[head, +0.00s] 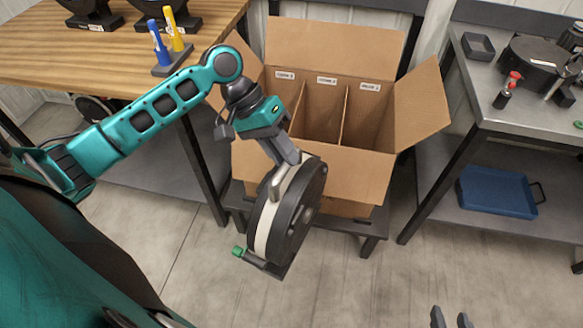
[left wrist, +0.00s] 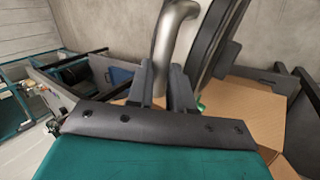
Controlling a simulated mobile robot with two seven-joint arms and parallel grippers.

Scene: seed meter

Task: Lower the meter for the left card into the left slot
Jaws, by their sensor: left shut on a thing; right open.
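My left gripper (head: 284,156) is shut on the handle of the seed meter (head: 290,212), a round black-and-pale disc unit with a green knob at its lower end. The meter hangs in front of the open cardboard box (head: 345,178), clear of the floor. In the left wrist view the grey handle (left wrist: 170,40) rises between the fingers (left wrist: 168,85). The box has three slots; the left slot (head: 284,100) is partly hidden behind my left wrist. Small white cards (head: 285,75) are on the back wall above the slots. My right gripper (head: 450,318) is open and empty at the bottom edge.
The box stands on a low dark stand (head: 372,228) with flaps spread outward. A wooden bench (head: 110,60) is at left with a holder of blue and yellow tools. A metal table (head: 520,125) is at right, with a blue tray (head: 497,192) on its lower shelf.

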